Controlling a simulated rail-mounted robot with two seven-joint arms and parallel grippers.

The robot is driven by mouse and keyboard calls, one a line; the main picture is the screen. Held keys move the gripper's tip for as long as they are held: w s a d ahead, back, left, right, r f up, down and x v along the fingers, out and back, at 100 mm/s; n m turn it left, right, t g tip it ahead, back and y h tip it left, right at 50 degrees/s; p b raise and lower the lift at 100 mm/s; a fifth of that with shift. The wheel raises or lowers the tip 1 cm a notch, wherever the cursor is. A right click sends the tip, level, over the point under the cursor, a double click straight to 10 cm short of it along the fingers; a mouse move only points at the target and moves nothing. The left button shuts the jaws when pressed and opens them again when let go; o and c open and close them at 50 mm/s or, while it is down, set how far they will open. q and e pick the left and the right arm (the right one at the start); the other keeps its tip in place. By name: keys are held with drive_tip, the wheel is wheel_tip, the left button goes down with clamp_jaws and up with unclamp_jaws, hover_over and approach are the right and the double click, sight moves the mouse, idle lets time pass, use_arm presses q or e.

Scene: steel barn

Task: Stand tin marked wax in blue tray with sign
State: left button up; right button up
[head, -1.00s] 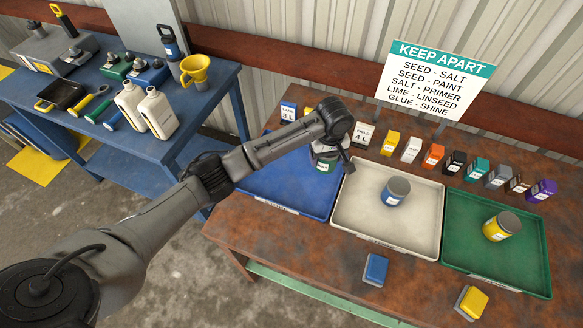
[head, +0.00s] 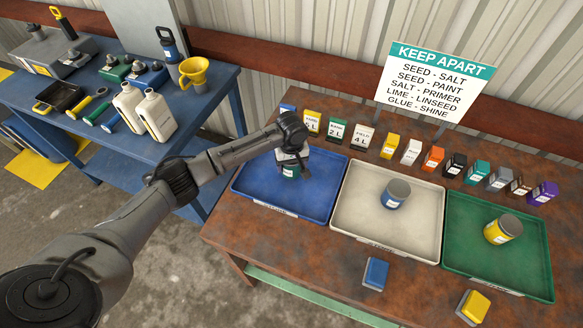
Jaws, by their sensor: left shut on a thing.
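My left gripper (head: 292,158) is shut on a dark green tin (head: 291,171) with a pale label. It holds the tin over the back middle of the blue tray (head: 262,197). The gripper hides the top of the tin, and I cannot read its label or tell whether its base touches the tray. A blue tin (head: 394,195) with a grey lid stands in the white tray (head: 375,243). A yellow tin (head: 502,229) is in the green tray (head: 495,276). The KEEP APART sign (head: 437,80) stands behind the trays. My right gripper is not in view.
A row of small coloured boxes, such as the orange one (head: 432,158), lines the bench behind the trays. A blue block (head: 375,272) and a yellow block (head: 474,306) lie in front. A blue table (head: 205,110) with bottles and tools stands at left.

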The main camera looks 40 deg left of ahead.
use_arm(q)
wheel_tip(320, 180, down, 2)
drive_tip(key=shift+f, duration=0.15)
drive_tip(key=shift+f, duration=0.15)
drive_tip(key=o, duration=1.1)
drive_tip(key=shift+c, duration=0.2)
wheel_tip(320, 180, up, 11)
drive_tip(key=shift+f+p, duration=0.1)
drive_tip(key=shift+p, duration=0.6)
drive_tip(key=shift+r, duration=0.7)
